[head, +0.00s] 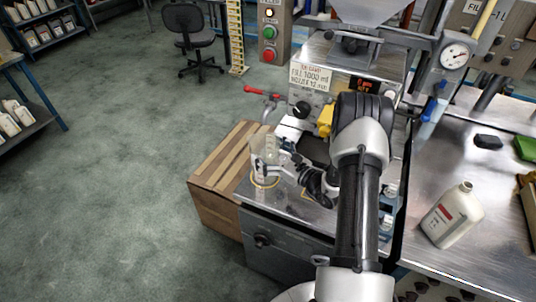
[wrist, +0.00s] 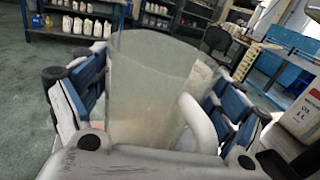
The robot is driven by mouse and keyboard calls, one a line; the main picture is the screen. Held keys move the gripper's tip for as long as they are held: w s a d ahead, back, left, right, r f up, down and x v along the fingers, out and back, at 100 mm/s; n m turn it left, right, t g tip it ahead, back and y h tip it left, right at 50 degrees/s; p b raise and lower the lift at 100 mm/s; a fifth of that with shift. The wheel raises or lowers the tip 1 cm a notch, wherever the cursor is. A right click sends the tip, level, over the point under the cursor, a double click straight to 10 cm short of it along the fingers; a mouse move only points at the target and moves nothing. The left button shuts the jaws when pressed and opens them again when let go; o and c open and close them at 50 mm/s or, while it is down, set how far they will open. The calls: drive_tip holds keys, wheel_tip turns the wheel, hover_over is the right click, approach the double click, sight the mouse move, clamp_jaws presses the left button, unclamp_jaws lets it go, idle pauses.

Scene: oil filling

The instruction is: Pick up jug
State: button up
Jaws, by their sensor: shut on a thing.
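The jug (wrist: 150,85) is clear and slightly cloudy, with a pale handle on its right side. It stands upright between the two blue-padded fingers of my gripper (wrist: 155,105) in the wrist view. My gripper is shut on it. In the head view the jug (head: 263,150) is at the left front of the filling machine, over a yellow ring mark on the metal top. My gripper (head: 274,168) reaches it from the right. I cannot tell whether its base touches the surface.
The filling machine (head: 310,76) with a red-handled tap (head: 262,94) stands just behind the jug. A wooden crate (head: 215,185) is at the left. The floor at left is open.

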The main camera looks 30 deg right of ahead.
drive_tip(key=r+p+v, duration=0.3)
drive_tip(key=v, duration=1.5)
drive_tip(key=shift+p, duration=0.3)
drive_tip(key=shift+r, duration=0.1)
